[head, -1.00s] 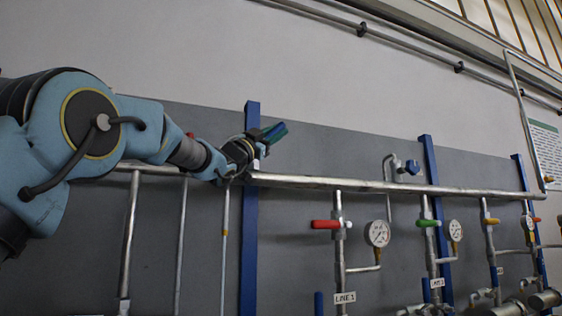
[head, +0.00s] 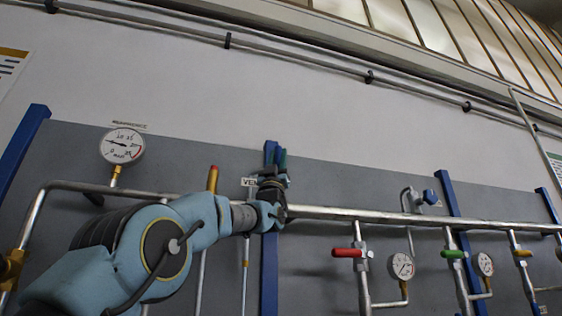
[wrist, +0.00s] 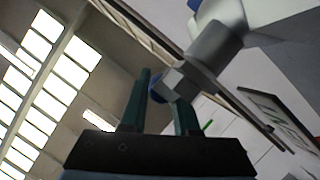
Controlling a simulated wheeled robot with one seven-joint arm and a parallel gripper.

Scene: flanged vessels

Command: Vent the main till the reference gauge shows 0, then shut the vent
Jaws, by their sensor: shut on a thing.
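A round white gauge (head: 122,145) stands on a brass stem at the left in the head view. The label above it is too blurred to read surely. Its needle points left, a little above the 0 mark. A label starting "VE" (head: 249,182) is partly hidden behind my gripper (head: 273,160), which points upward by the blue post at the main pipe (head: 340,214). In the wrist view, my gripper (wrist: 160,98) is shut on a blue knob (wrist: 157,86), beside a grey metal fitting (wrist: 185,80). The knob is mostly hidden by the fingers.
Right along the pipe are a red lever (head: 346,253), a green lever (head: 453,254), small gauges (head: 401,266) and another blue knob (head: 430,197). A red-tipped orange fitting (head: 213,180) rises behind my arm. Blue posts and vertical pipes stand against the grey panel.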

